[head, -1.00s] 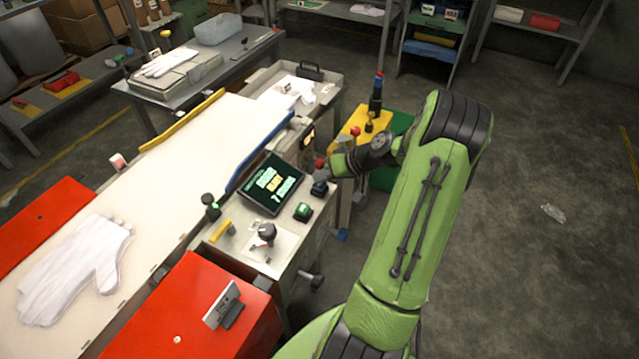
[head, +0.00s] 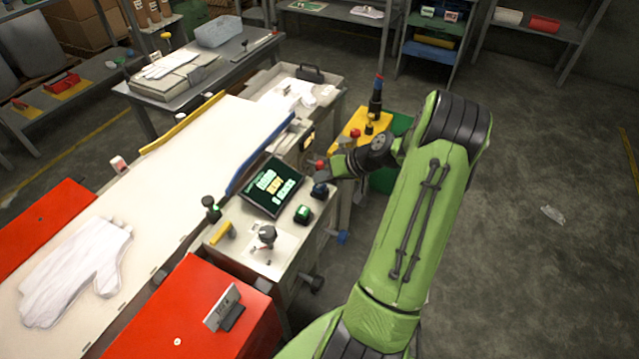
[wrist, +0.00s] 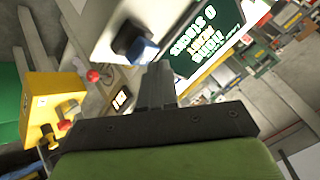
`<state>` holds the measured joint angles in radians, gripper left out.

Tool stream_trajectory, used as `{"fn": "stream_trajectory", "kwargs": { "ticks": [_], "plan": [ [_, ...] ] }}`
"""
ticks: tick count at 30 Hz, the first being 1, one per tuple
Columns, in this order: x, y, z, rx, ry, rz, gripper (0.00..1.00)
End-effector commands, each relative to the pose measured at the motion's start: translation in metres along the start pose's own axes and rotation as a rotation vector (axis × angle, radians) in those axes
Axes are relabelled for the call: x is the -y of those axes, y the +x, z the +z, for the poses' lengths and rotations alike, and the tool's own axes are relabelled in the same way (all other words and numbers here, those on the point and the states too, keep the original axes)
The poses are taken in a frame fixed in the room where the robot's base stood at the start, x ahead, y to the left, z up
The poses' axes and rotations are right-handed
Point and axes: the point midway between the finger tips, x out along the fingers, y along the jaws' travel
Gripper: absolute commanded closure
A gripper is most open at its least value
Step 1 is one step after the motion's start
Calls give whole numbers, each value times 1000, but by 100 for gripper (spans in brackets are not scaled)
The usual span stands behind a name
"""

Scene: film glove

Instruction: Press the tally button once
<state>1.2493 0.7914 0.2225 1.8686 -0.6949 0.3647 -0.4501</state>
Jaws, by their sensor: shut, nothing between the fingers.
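A small push button with a blue top on a black base (wrist: 135,44) sits on the pale console panel in the wrist view. In the head view, a dark button (head: 319,190) stands at the console's right edge, beside the screen. A green button box (head: 303,214) is just below it. I cannot tell from a label which is the tally button. My gripper (head: 324,176) is shut and empty, close above the dark button. In the wrist view its fingers (wrist: 157,84) point at the panel near the blue button, apart from it in the picture; contact is not clear.
The tilted screen (head: 272,187) with lit text stands left of the buttons. A red knob (wrist: 93,75) and a yellow box (wrist: 50,105) lie to the left in the wrist view. A white glove (head: 75,272) lies on the pale belt (head: 185,160).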

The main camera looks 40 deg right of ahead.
Motion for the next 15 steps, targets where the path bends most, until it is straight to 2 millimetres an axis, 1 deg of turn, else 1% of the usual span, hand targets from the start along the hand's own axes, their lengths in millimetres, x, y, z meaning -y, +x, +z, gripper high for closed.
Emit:
{"fn": "stream_trajectory", "kwargs": {
  "ticks": [3,11,15],
  "plan": [
    [4,-6,-4,0,-1,0,100],
    [4,-5,-4,-1,0,0,100],
    [8,-11,-8,-1,-1,0,100]
  ]
}}
